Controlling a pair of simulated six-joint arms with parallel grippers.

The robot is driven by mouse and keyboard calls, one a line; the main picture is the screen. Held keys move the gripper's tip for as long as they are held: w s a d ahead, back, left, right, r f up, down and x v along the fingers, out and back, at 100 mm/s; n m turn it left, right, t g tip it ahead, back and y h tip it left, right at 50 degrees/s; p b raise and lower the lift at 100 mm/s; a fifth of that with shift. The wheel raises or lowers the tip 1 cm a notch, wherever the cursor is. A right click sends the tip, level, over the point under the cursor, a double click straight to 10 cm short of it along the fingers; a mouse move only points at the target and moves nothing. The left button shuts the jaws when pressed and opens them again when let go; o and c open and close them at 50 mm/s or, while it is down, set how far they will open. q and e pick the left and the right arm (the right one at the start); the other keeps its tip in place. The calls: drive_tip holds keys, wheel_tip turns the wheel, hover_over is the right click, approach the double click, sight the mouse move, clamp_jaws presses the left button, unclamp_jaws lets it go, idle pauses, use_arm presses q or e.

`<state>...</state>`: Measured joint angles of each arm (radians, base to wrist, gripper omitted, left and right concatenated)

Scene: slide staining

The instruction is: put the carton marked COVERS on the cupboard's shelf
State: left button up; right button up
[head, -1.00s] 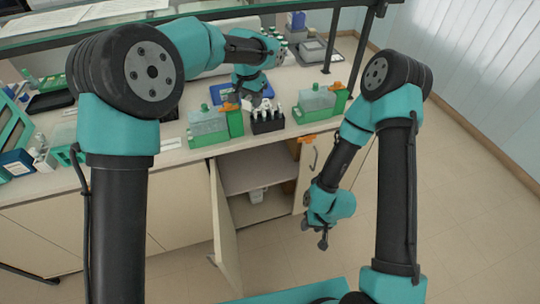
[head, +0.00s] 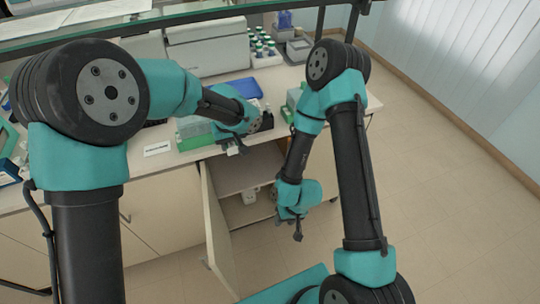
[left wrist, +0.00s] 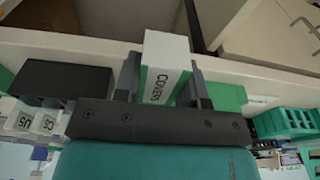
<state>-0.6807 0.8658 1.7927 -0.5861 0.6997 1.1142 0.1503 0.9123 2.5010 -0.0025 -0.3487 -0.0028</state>
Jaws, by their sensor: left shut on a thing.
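The carton marked COVERS (left wrist: 165,68) is white with a green side, and its lettering shows in the left wrist view. My left gripper (left wrist: 163,85) is shut on it, one finger on each side. In the head view the left gripper (head: 233,149) is at the bench's front edge, above the cupboard opening; the carton is hardly visible there. The cupboard's shelf (head: 240,177) shows below the bench top, its surface partly hidden by my arms. My right gripper (head: 297,232) hangs in front of the cupboard, its fingers too small to judge.
The cupboard door (head: 217,235) stands open to the left of the opening. A small white object (head: 250,197) is in the lower compartment. Slide boxes (head: 190,135), a blue mat (head: 245,88) and several bottles (head: 265,50) are on the bench. The floor at right is clear.

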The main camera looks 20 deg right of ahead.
use_arm(q)
drive_tip(key=d+f+m, duration=0.1)
drive_tip(key=f+m, duration=0.2)
drive_tip(key=f, duration=0.9)
drive_tip(key=s+d+f+m, duration=0.1)
drive_tip(key=d+f+m, duration=0.1)
drive_tip(key=f, duration=1.1)
drive_tip(key=s+d+f+m+h, duration=0.1)
drive_tip(key=f+m, duration=0.3)
drive_tip(key=f, duration=0.8)
drive_tip(key=shift+d+f+g, duration=0.2)
drive_tip(key=shift+d+g, duration=0.1)
drive_tip(key=shift+d, duration=0.45)
drive_tip(key=shift+w, duration=0.15)
drive_tip(key=shift+w+d+f, duration=0.25)
drive_tip(key=shift+w+d, duration=0.55)
drive_tip(key=shift+w, duration=1.6)
drive_tip(key=shift+w+d+f, duration=0.2)
drive_tip(key=shift+w+d, duration=0.6)
drive_tip(key=shift+w, duration=1.6)
drive_tip(key=shift+w+d+f, duration=0.25)
drive_tip(key=shift+w+d, duration=0.55)
drive_tip(key=shift+w, duration=1.6)
